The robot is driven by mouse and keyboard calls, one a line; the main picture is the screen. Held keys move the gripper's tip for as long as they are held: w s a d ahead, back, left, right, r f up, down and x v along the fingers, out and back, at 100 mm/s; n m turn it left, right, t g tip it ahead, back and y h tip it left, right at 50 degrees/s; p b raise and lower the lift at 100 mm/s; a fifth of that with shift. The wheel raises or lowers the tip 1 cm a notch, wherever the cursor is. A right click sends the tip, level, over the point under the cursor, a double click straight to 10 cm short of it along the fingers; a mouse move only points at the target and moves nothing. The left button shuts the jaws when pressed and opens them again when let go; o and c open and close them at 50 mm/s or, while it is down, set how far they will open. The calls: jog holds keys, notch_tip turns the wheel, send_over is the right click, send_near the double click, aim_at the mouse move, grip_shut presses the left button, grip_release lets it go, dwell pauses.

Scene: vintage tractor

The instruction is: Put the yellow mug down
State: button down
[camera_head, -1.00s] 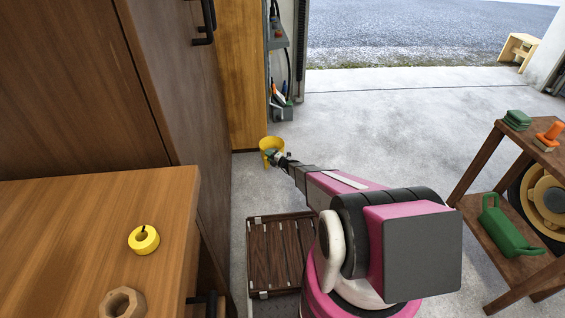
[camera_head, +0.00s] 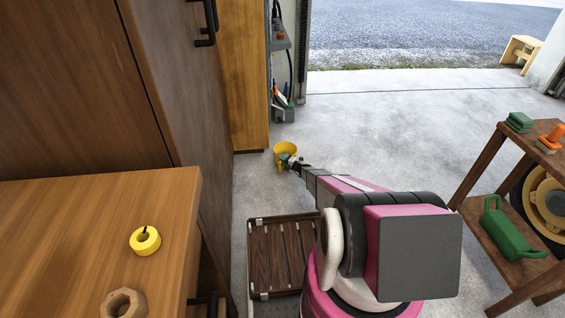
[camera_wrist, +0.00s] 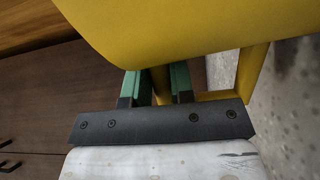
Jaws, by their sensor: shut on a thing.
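The yellow mug (camera_head: 285,149) is at the end of my outstretched arm, in front of the tall wooden cabinet, with grey floor behind it in the head view. In the wrist view the mug (camera_wrist: 200,30) fills the top of the picture, with its handle (camera_wrist: 250,75) on the right. My gripper (camera_wrist: 158,82) is shut on the mug, its green fingers reaching up under the yellow body. It also shows small in the head view (camera_head: 290,161). The exact contact of the fingertips is hidden behind the mug. Whether the mug touches anything below cannot be told.
A wooden worktop (camera_head: 80,235) at left holds a yellow ring (camera_head: 145,240) and a wooden nut (camera_head: 124,303). A slatted wooden crate (camera_head: 272,262) lies on the floor. A shelf (camera_head: 525,262) with a green can (camera_head: 508,228) stands at right.

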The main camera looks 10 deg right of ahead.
jog(key=shift+f, duration=0.45)
jog(key=c, duration=1)
grip_release()
